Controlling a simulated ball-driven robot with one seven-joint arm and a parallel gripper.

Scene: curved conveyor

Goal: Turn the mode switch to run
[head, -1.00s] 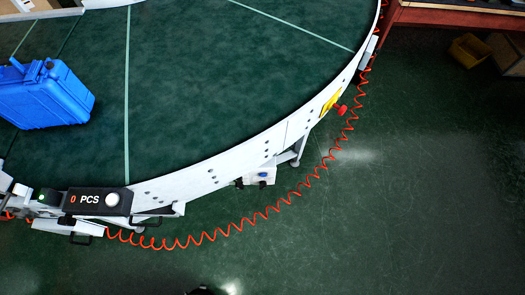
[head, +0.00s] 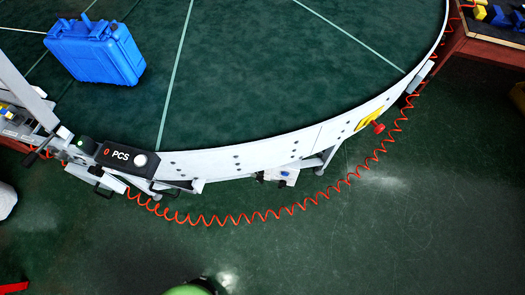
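A small white control box (head: 280,177) hangs under the outer rim of the curved conveyor, right of the picture's middle. The rim partly covers it, and I cannot make out a mode switch or its setting on it. A black counter panel (head: 125,157) marked "0 PCS" with a round white button sits at the conveyor's left end. A red knob (head: 378,127) sticks out from a yellow plate on the rim at the right. My gripper is not in view.
The green conveyor belt (head: 255,75) carries a blue case (head: 95,50) at the upper left. A coiled red cable (head: 255,217) hangs in front of the conveyor. A wooden table (head: 485,50) with parts stands at the upper right. The green floor (head: 420,225) at lower right is clear.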

